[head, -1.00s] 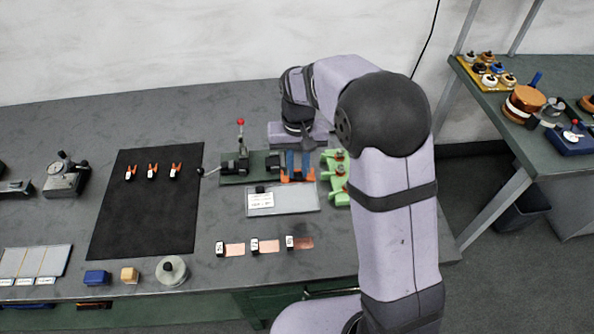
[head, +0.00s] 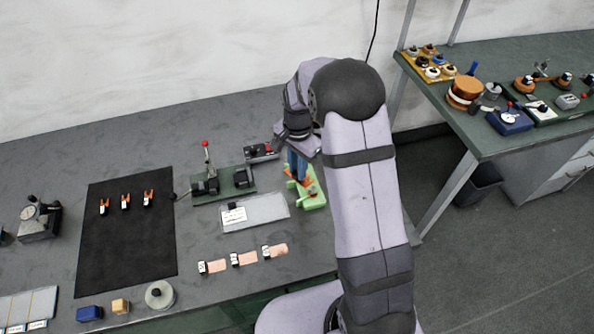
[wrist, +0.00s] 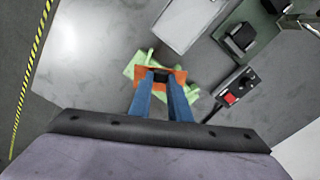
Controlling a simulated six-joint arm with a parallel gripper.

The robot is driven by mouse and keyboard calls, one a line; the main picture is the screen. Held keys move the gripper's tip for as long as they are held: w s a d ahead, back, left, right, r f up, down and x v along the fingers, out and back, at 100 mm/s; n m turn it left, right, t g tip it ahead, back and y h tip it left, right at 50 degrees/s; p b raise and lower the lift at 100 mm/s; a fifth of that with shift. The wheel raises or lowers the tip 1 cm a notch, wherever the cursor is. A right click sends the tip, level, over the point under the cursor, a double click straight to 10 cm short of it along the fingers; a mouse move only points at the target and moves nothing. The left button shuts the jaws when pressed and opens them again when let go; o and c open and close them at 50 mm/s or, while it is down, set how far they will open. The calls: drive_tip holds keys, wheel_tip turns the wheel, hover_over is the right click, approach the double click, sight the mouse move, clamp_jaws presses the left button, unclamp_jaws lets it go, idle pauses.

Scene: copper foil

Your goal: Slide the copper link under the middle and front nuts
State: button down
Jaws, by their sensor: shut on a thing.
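My gripper (head: 297,172) is shut on the orange copper link (wrist: 148,76), gripping it by a dark part between the blue fingertips; the gripper also shows in the wrist view (wrist: 161,77). The link has an orange piece on each side of the fingers. It is over the light green block (head: 313,196), which also shows in the wrist view (wrist: 137,62) beneath and around the link. I cannot tell whether the link touches the block. The nuts cannot be made out; the fingers, link and arm cover much of the block.
A grey plate (head: 262,211) with a white label lies left of the block. Behind it is a dark green lever fixture (head: 225,186) with a red knob. A small box with a red button (wrist: 230,97) stands close by. Three tagged copper strips (head: 246,258) lie near the front.

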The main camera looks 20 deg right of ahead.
drive_tip(key=m, duration=0.4)
drive_tip(key=shift+w, duration=0.35)
drive_tip(key=shift+f+b, duration=2.45)
drive_tip(key=shift+f, duration=0.6)
drive_tip(key=shift+f+b, duration=0.3)
drive_tip(key=shift+f, duration=0.3)
drive_tip(key=shift+w+d, duration=0.2)
drive_tip(key=shift+d, duration=1)
idle(0.6)
drive_tip(key=c, duration=2)
unclamp_jaws()
